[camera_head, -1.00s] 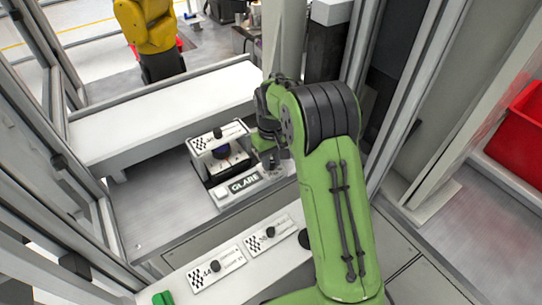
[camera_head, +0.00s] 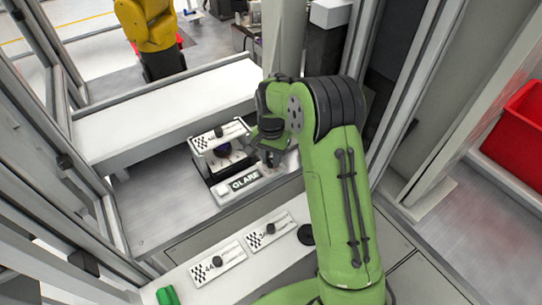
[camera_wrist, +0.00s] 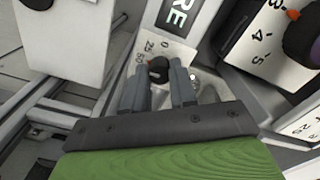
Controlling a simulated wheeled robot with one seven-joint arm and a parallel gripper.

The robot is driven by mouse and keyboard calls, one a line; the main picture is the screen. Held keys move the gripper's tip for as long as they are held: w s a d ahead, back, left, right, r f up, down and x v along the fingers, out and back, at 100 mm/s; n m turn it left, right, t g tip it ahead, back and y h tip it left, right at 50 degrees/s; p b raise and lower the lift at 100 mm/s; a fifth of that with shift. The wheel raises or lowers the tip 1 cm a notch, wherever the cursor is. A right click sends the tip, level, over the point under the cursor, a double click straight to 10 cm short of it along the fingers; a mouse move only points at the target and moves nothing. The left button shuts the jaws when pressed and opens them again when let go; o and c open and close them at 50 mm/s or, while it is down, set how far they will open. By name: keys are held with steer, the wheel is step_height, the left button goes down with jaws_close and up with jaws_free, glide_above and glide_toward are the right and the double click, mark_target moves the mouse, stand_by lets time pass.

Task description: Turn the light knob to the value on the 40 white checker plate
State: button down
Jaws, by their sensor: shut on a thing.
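A small black knob (camera_wrist: 158,65) sits on a pale panel (camera_wrist: 172,48) with a scale reading 0, 25, 50, beside a dark sign (camera_wrist: 178,14) whose visible letters are "RE". My gripper (camera_wrist: 160,76) is shut on this knob, one grey finger on each side. In the head view my gripper (camera_head: 268,156) is at the right end of the panel with the GLARE sign (camera_head: 244,182); the knob is hidden there. White checker plates lie in front (camera_head: 218,266), (camera_head: 270,232) and on the device (camera_head: 219,135); their numbers are too small to read surely.
A second dial (camera_wrist: 303,40) with a dark knob and 3, 4, 5 marks is close on the right in the wrist view. A white button (camera_head: 222,190) is left of the sign. Metal frame posts stand on both sides. A green object (camera_head: 166,296) lies front left.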

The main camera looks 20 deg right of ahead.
mark_target(271, 160)
steer(key=m, duration=0.3)
steer(key=shift+r+m, duration=0.1)
steer(key=shift+m, duration=2.1)
steer(key=c, duration=0.9)
jaws_free()
step_height(271, 160, up, 16)
steer(key=p, duration=0.3)
